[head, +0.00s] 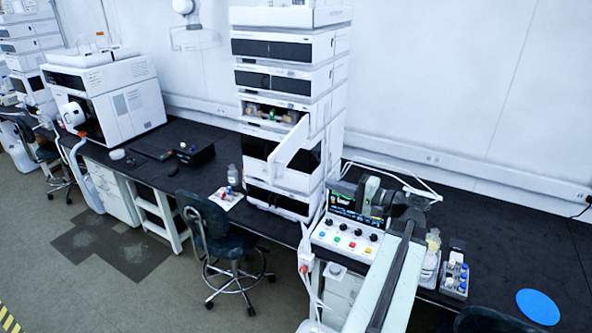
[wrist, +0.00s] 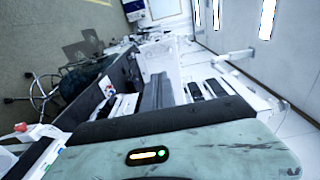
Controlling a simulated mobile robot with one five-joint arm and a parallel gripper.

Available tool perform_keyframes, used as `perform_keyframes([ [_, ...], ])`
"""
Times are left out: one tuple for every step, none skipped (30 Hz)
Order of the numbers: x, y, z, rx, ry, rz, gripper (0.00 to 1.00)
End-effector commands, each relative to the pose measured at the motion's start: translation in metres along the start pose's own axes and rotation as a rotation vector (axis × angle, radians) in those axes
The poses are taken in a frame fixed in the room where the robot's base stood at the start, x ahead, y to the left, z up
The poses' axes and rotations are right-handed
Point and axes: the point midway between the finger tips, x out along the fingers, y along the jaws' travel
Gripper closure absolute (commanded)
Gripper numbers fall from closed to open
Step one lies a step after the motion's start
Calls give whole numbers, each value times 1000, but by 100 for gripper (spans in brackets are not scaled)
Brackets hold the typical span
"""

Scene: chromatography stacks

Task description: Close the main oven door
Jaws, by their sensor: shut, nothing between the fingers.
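The main oven door (head: 293,143) is a white panel on the tall white instrument stack (head: 287,48) in the head view. It stands swung out from the front at an angle, leaving a dark opening (head: 257,147) behind it. My gripper (wrist: 158,80) shows in the wrist view as two dark fingers close together, shut and empty. In the head view my arm reaches up from the lower right, and its end is right of the stack and apart from the door. The fingertips are hard to make out there. I cannot surely pick out the door in the wrist view.
A control box (head: 345,237) with coloured buttons stands right of the stack, beside my arm. A vial rack (head: 455,277) and a blue disc (head: 538,306) are further right. A stool (head: 232,245) stands before the bench. A bottle (head: 232,175) stands left of the stack.

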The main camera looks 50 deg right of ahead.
Motion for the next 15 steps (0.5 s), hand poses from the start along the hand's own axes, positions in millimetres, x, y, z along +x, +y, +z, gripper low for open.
perform_keyframes([
  [2, 1, 0, 0, -1, 1, 100],
  [4, 1, 0, 0, -2, 1, 100],
  [7, 1, 0, 0, -2, 1, 100],
  [10, 1, 0, 0, -2, 2, 100],
  [15, 1, 0, 0, -2, 2, 100],
  [22, 2, 1, 0, -4, 2, 100],
  [28, 2, 1, 0, -4, 3, 100],
  [34, 2, 1, 0, -4, 3, 100],
  [43, 2, 1, 0, -6, 3, 100],
  [50, 2, 1, 0, -4, 3, 100],
  [57, 2, 1, 0, -5, 3, 100],
  [66, 2, 0, 0, -5, 3, 100],
  [72, 2, 1, 0, -5, 3, 100],
  [79, 2, 1, 0, -6, 4, 100],
  [88, 2, 0, 0, -4, 4, 100],
])
